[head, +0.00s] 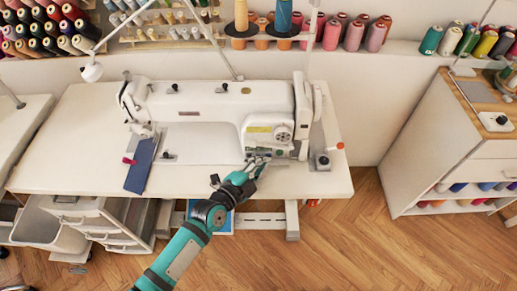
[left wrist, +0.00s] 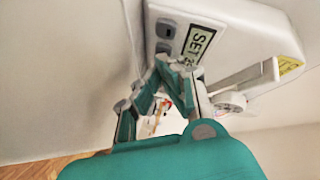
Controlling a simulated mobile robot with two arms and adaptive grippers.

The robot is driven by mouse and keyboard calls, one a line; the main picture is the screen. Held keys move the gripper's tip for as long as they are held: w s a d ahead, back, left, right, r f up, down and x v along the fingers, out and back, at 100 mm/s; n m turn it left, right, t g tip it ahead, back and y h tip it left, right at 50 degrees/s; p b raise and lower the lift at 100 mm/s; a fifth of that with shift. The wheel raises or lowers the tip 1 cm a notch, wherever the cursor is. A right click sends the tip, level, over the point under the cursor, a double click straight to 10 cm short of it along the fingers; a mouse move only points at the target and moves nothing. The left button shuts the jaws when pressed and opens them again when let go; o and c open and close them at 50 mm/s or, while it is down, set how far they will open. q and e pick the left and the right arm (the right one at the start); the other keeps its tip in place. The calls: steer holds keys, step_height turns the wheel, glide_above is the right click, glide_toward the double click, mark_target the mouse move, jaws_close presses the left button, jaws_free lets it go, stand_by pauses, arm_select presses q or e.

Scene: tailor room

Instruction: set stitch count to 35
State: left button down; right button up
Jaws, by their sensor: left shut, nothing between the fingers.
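A white sewing machine (head: 215,103) stands on a white table (head: 75,145). My left gripper (head: 258,163) is at the lower right of the machine, close to its front. In the left wrist view the gripper (left wrist: 170,75) is shut and empty, with its fingertips near a panel on the machine. The panel has a display (left wrist: 200,42) reading "SET" and digits partly covered by a finger, so the number cannot be read for sure. Dark buttons (left wrist: 166,29) sit beside the display. I cannot tell whether the fingertips touch the panel. My right gripper is not in view.
A strip of blue cloth (head: 142,164) lies under the needle end. A round dial (head: 283,133) is on the machine's right part. Thread spools (head: 50,28) line the wall. A white cabinet (head: 433,150) stands at the right, with free wooden floor before it.

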mark_target(261, 192)
arm_select(q)
steer(key=shift+s, duration=0.55)
steer(key=shift+s+p, duration=0.55)
steer(key=shift+p, duration=0.05)
steer(key=shift+s+p, duration=1)
steer(key=shift+s, duration=1.45)
